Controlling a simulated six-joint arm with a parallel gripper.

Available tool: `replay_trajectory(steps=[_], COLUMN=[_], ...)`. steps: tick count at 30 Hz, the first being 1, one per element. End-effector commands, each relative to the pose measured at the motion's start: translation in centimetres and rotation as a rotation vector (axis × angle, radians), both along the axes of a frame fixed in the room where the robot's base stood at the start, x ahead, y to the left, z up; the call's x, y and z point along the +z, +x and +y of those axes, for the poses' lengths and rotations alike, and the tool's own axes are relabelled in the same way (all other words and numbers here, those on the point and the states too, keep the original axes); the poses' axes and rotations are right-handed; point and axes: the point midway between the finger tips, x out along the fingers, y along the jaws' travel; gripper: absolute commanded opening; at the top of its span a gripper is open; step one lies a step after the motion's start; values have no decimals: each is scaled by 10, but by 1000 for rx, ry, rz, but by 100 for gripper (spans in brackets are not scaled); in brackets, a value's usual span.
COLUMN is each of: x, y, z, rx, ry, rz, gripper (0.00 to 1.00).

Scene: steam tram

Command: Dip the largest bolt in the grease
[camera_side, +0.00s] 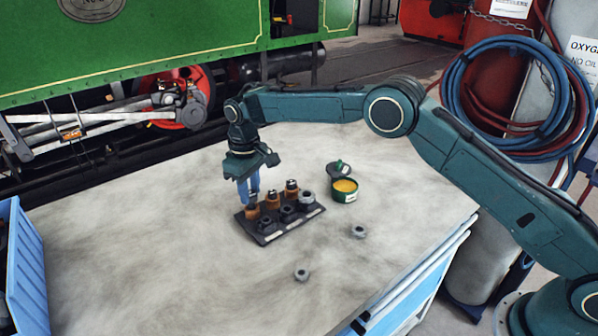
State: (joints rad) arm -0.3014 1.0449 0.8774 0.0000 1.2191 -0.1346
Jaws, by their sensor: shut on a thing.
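A dark rack (252,238) stands on the table and holds several pieces in two rows. The back row has brown, copper-coloured pieces with dark tops, one in the middle (272,199) and one at the right (292,190). The front row has dark and grey bolt-like pieces, the largest-looking one grey at the right end (307,199). My gripper (254,195) points down with its blue fingers shut on the brown piece (253,211) at the rack's back left, which still appears seated. The fingers partly hide it. An open green tin of yellow grease (344,190) stands right of the rack.
The tin's lid (340,170) is beside it, at the back. Two loose grey nuts lie on the table, one at the right (359,232) and one near the front (301,275). A blue crate (24,265) is at the left edge. The left tabletop is clear.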

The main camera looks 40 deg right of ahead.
Motion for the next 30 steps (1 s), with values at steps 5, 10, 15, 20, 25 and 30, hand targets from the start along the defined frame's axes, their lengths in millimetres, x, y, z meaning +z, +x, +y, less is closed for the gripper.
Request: replay_trajectory(steps=[5,10,15,20,25,30], x=[11,21,30,39,45,46], y=[0,0,0,0,0,0], z=[0,0,0,0,0,0], rx=[0,0,0,0,0,0], ry=[0,1,1,1,0,0], rz=[-1,-3,-2,-2,-1,0], gripper=[9,9,9,9,9,9])
